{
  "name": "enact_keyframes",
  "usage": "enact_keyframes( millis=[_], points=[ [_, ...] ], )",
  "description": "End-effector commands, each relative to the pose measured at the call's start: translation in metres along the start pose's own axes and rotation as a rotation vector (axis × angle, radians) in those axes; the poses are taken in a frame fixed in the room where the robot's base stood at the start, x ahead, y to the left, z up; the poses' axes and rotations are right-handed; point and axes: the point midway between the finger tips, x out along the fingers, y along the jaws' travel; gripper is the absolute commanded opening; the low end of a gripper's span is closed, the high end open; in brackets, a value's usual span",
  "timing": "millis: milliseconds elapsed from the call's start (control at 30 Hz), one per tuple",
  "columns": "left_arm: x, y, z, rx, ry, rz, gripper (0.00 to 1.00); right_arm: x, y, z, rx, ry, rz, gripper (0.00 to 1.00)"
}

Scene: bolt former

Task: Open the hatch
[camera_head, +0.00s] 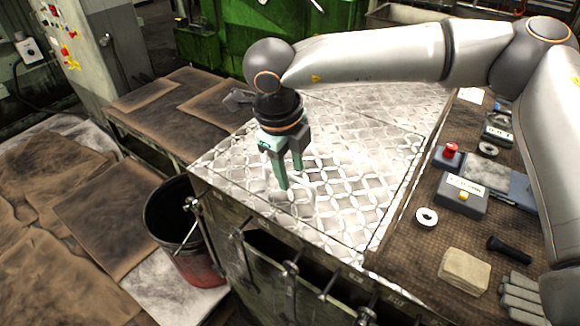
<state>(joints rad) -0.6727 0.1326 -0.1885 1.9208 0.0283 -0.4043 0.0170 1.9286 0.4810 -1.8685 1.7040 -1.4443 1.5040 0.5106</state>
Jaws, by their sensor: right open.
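A pale, worn metal plate with a ring-like tread pattern (345,200) covers the top of the cabinet and lies flat. A seam runs along its right side; it may be the hatch, but I cannot tell for sure. My right gripper (290,178) reaches in from the right and points down over the front left part of the plate. Its two green fingers are apart with nothing between them. A small greyish shape (279,197) lies just under the fingertips; I cannot tell if it is a handle or if they touch. My left gripper is out of view.
A dark bucket with a reddish base (190,262) stands left of the cabinet. Hooks and levers (290,270) line the cabinet's front. A red button box (449,157), a cloth (464,270) and gloves (522,298) lie at right. A green machine (235,35) stands behind.

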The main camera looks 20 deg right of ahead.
Motion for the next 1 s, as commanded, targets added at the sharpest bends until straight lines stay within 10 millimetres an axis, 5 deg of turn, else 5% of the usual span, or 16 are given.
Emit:
enact_keyframes(
  millis=[100, 500, 1000],
  points=[
    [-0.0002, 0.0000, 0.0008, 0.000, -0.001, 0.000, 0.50, -0.0001, 0.0000, -0.0001, 0.000, 0.000, 0.000, 0.42],
    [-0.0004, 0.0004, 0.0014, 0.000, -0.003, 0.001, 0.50, -0.0005, 0.0000, -0.0001, 0.000, 0.001, 0.000, 0.00],
    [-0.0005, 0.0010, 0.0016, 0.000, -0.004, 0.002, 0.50, -0.0007, 0.0000, -0.0001, 0.000, 0.001, 0.000, 0.00]
  ],
)
